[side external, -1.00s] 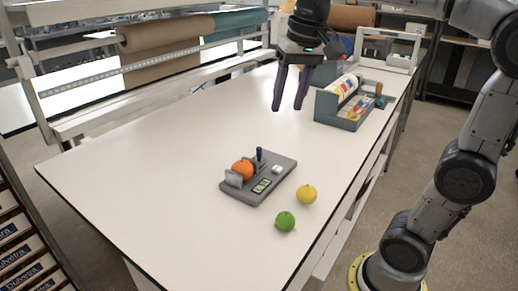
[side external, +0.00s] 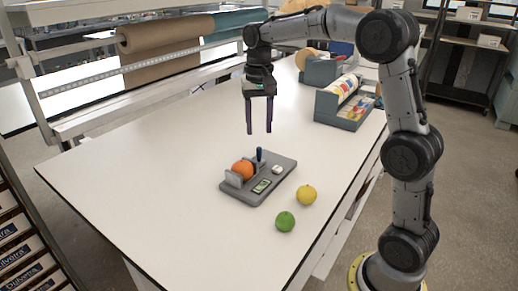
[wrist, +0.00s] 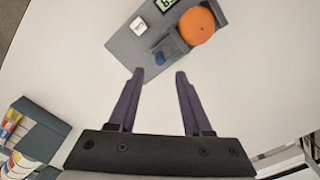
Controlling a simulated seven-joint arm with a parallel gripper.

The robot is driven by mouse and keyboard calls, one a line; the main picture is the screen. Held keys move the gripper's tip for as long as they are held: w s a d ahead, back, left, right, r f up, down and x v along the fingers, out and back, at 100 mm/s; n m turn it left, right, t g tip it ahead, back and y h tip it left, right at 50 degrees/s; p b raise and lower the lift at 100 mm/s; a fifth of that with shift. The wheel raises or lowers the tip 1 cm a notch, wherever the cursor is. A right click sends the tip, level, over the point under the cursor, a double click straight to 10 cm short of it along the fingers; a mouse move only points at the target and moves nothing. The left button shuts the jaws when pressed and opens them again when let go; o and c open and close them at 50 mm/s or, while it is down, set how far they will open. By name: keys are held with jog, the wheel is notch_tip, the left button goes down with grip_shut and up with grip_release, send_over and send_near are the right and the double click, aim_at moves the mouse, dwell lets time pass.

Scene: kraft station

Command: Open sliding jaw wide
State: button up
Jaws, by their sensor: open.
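A grey gauge base (side external: 258,184) lies on the white table. An orange (side external: 242,169) sits on it between a fixed grey jaw plate (side external: 234,180) and the sliding jaw (side external: 260,169), which bears an upright dark blue handle (side external: 259,154). A small display (side external: 262,186) and a white button block (side external: 277,170) are on the base. In the wrist view the orange (wrist: 197,26) and the blue handle (wrist: 160,58) lie beyond my fingertips. My gripper (side external: 259,132) is open and empty, pointing down, above and just behind the handle, apart from it.
A yellow lemon-like fruit (side external: 306,195) and a green lime-like fruit (side external: 285,221) lie to the right of and in front of the base. A grey-green bin with rolls and small items (side external: 340,120) stands at the back right. The table's left part is clear.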

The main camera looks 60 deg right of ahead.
aim_at(259, 148)
notch_tip(259, 148, down, 8)
jog(key=shift+r, duration=0.2)
grip_shut()
dwell(0.4)
dwell(1.1)
